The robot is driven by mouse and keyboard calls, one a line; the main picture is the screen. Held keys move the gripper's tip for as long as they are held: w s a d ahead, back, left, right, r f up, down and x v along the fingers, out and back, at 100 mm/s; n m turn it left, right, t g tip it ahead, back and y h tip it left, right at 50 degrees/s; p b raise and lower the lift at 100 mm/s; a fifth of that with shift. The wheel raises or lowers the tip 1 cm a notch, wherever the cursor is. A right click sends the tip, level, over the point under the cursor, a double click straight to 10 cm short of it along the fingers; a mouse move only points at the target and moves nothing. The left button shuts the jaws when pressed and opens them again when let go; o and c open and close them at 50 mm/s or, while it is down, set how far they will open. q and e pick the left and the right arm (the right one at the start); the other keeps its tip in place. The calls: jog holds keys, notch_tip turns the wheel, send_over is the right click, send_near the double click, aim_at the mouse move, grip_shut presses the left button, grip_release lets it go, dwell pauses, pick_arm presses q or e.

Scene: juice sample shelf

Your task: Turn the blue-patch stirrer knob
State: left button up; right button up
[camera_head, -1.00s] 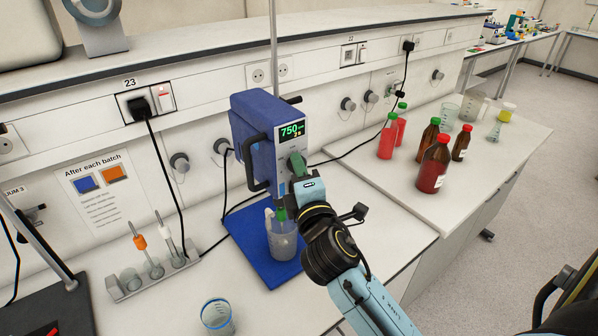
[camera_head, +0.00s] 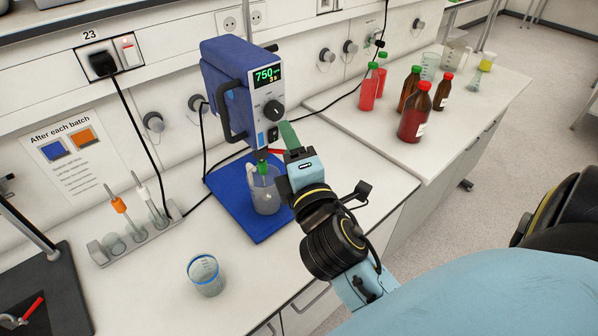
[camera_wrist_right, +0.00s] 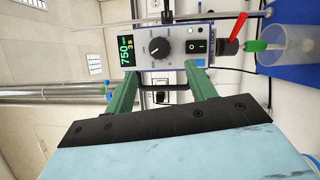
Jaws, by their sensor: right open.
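The blue stirrer (camera_head: 229,72) stands over a blue base plate (camera_head: 229,208), its lit display reading 750 with a small 3 s below. Its black round knob (camera_head: 273,111) is uncovered below the display, and a black switch (camera_head: 272,133) sits under it. In the right wrist view the knob (camera_wrist_right: 159,47) has a white pointer line. My right gripper (camera_head: 287,133) is just below and right of the knob, apart from it. In the wrist view its green fingers (camera_wrist_right: 160,80) are spread and empty, with the knob beyond the gap between them. My left gripper is not in view.
A beaker (camera_head: 266,190) stands on the base plate under the stirrer, close to my right gripper. A blue-rimmed beaker (camera_head: 206,275) and a tube rack (camera_head: 137,238) stand at the left. Red-filled and brown bottles (camera_head: 414,113) stand on the right bench.

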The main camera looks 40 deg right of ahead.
jog(key=shift+v, duration=2.7)
